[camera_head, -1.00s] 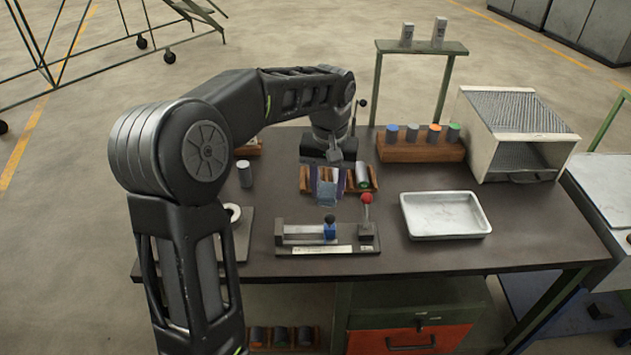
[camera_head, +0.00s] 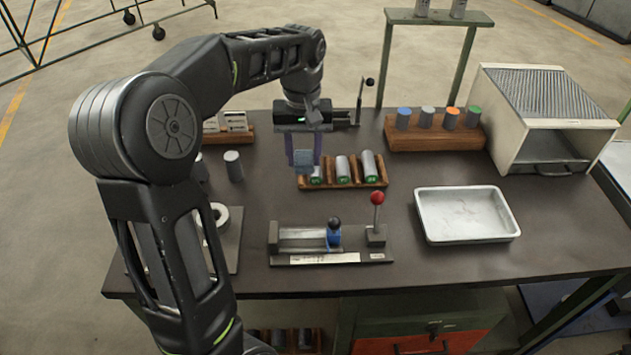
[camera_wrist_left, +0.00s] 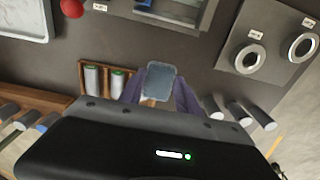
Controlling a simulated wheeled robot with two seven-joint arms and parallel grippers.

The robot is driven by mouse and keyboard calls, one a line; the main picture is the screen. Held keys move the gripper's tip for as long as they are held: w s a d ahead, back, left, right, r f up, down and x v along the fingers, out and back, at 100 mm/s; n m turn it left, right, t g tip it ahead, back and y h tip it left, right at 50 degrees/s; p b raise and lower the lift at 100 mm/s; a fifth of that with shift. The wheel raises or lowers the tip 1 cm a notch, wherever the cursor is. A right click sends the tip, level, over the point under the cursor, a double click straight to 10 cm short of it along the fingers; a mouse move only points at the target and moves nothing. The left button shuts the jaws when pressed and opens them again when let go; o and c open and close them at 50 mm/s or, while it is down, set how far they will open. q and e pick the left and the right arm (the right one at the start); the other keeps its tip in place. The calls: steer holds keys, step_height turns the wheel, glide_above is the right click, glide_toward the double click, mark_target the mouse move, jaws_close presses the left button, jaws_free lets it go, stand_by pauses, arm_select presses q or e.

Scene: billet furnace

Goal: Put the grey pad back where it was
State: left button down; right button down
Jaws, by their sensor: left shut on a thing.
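My left gripper (camera_head: 303,152) is shut on the grey pad (camera_head: 303,164), a small blue-grey square plate. The gripper points down with the pad over the left end of a wooden rack (camera_head: 343,184) that holds several grey cylinders with green ends. In the left wrist view the grey pad (camera_wrist_left: 160,82) shows between the purple fingers of the gripper (camera_wrist_left: 160,95), beside the rack (camera_wrist_left: 104,66). The pad partly hides the left part of the rack. I cannot tell how high the pad is above the table. My right gripper is not in view.
A clamp fixture (camera_head: 310,240) with a red-knobbed lever (camera_head: 377,199) stands in front. A white tray (camera_head: 466,216) lies to the right. A rack of colour-topped cylinders (camera_head: 435,137) and a furnace box (camera_head: 545,115) stand behind. Grey cylinders (camera_head: 234,166) stand at left.

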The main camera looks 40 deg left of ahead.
mark_target(304, 159)
arm_select(q)
step_height(304, 159, down, 3)
steer(key=shift+w+a+f+b, duration=0.1)
steer(key=shift+w+a+b, duration=0.05)
steer(key=shift+b, duration=0.95)
step_height(304, 159, down, 6)
steer(key=shift+f+p, duration=0.1)
steer(key=shift+p, duration=0.25)
step_height(304, 159, down, 3)
steer(key=shift+f, duration=0.35)
